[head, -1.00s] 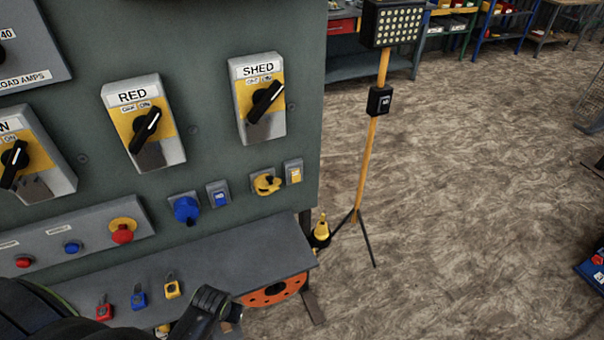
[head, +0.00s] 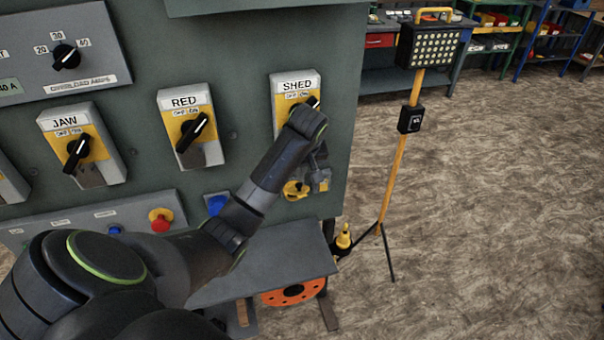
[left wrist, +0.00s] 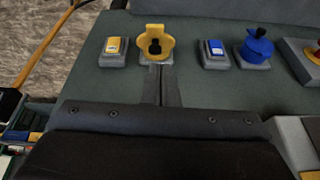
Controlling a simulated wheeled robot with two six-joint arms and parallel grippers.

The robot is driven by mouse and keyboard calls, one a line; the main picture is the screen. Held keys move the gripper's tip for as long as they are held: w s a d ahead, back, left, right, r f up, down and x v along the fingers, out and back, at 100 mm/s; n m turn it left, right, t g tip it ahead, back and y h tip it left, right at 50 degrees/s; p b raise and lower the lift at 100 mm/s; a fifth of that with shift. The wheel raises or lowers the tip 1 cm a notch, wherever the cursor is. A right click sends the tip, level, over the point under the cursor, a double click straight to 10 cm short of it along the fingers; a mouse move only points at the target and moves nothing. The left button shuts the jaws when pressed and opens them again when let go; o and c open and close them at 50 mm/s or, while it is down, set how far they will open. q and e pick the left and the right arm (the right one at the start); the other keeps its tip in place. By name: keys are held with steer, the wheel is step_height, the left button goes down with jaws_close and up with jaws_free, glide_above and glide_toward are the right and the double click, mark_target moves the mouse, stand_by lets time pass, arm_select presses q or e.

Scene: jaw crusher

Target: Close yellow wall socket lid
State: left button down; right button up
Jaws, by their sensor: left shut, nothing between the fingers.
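The yellow wall socket (head: 293,190) is on the grey-green panel below the SHED switch, partly behind my left arm. It also shows in the left wrist view (left wrist: 146,46), where its yellow lid (left wrist: 155,29) appears to stand open from the grey base. My left gripper (head: 318,182) is just right of the socket in the head view, partly hidden by its own wrist. In the left wrist view its shut, empty fingers (left wrist: 157,72) point at the socket and overlap its lower edge. I cannot tell whether they touch it. My right gripper is not in view.
In the left wrist view, a yellow switch (left wrist: 114,46) is left of the socket; a blue switch (left wrist: 212,48) and blue socket (left wrist: 257,46) are right. A grey shelf (head: 280,262) juts out below. A lamp stand (head: 400,160) stands right of the panel; floor beyond is open.

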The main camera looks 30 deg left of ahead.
mark_target(299, 184)
arm_select(q)
steer(key=shift+n, duration=0.3)
steer(key=w+f+p, duration=0.1)
steer(key=w+a+f+p, duration=0.1)
steer(key=f, duration=0.1)
steer(key=w+a+f+p, duration=0.1)
steer(key=f, duration=0.1)
steer(key=shift+w+a+f, duration=0.1)
steer(key=shift+a+f, duration=0.15)
steer(key=shift+w+a+f, duration=0.1)
steer(key=shift+f, duration=0.2)
